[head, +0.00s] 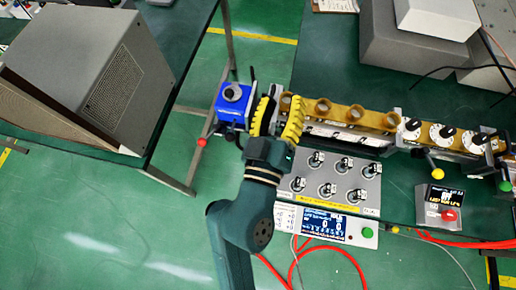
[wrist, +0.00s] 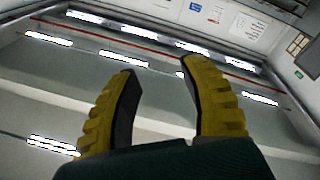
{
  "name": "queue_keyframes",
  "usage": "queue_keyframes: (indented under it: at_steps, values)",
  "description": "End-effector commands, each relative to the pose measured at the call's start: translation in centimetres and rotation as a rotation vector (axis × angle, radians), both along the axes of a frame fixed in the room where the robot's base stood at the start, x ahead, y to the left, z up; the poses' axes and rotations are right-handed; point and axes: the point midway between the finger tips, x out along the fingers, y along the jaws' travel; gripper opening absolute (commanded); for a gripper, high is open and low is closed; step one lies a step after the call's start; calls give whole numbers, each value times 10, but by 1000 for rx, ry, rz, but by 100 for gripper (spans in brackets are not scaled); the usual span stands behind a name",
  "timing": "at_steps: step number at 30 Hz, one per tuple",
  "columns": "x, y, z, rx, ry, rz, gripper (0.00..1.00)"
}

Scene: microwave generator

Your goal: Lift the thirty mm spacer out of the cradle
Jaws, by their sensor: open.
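A tan rack (head: 338,116), which looks like the cradle, carries a row of brown ring-shaped pieces along the bench. One brown ring (head: 322,105) stands just right of my gripper, and others sit further right. No size marking is readable, so I cannot tell which is the thirty mm spacer. My gripper (head: 279,102) has yellow ribbed fingers spread apart over the rack's left end in the head view. Its fingers partly hide that end. In the wrist view my gripper (wrist: 160,72) is open, with nothing between the fingers; no spacer or rack shows there.
A blue box (head: 232,103) with a dark round top stands left of my gripper. A panel of knobs (head: 328,180) and a display unit (head: 325,223) lie in front of the rack. White dials (head: 440,133) stand to the right. Red cables run along the front.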

Motion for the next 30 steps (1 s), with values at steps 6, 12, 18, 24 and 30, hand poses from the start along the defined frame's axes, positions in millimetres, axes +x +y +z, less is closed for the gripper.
queue_keyframes:
  at_steps: [6, 12, 18, 24, 30]
  values:
    - [-7, 22, -128, -32, 83, 46, 44]
    - [-11, 34, -169, -39, 105, 75, 44]
    - [-11, 36, -169, -39, 105, 81, 44]
    - [-11, 36, -168, -38, 105, 80, 44]
    - [7, 34, -168, -37, 103, 77, 44]
